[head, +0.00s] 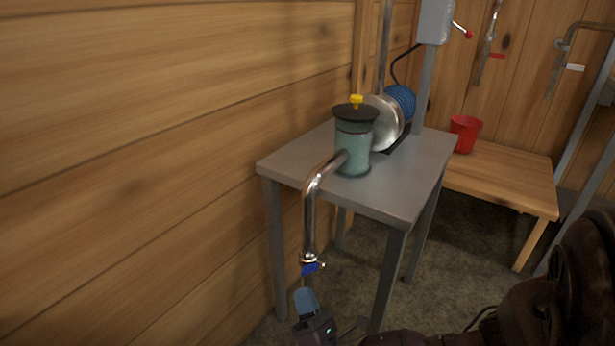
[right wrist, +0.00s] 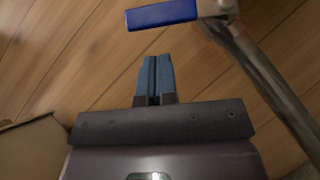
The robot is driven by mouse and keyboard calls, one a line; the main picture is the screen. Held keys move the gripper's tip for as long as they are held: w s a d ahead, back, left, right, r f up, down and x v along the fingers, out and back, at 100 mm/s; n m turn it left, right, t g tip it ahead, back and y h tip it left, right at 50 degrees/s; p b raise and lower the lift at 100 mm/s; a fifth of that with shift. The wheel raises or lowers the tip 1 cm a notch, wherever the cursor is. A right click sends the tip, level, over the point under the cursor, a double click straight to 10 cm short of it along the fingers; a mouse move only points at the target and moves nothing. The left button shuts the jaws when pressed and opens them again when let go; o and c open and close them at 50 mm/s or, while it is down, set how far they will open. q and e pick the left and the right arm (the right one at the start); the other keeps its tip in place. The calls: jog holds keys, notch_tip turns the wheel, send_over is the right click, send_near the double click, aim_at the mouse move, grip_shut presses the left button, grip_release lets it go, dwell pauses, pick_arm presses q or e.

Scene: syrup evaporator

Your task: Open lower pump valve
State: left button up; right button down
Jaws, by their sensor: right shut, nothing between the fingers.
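The lower pump valve has a blue lever handle (head: 311,268) at the lower end of a shiny bent pipe (head: 310,215). The pipe comes down from the green pump canister on the grey table. In the right wrist view the blue handle (right wrist: 162,14) sits at the top, beside the metal valve body (right wrist: 216,8). My right gripper (head: 305,292) is just below the handle. In the right wrist view its blue fingers (right wrist: 154,78) are together and empty, with a visible gap to the handle. My left gripper is not in view.
The grey metal table (head: 399,203) carries the green canister (head: 353,150) with a black lid and the silver pump (head: 386,122). A wooden wall (head: 150,150) is close on the left. A wooden bench (head: 500,178) holds a red bucket (head: 465,134).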

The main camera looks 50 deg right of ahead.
aim_at(314, 268)
jog(key=shift+d+r, duration=0.75)
jog(key=shift+r, duration=0.3)
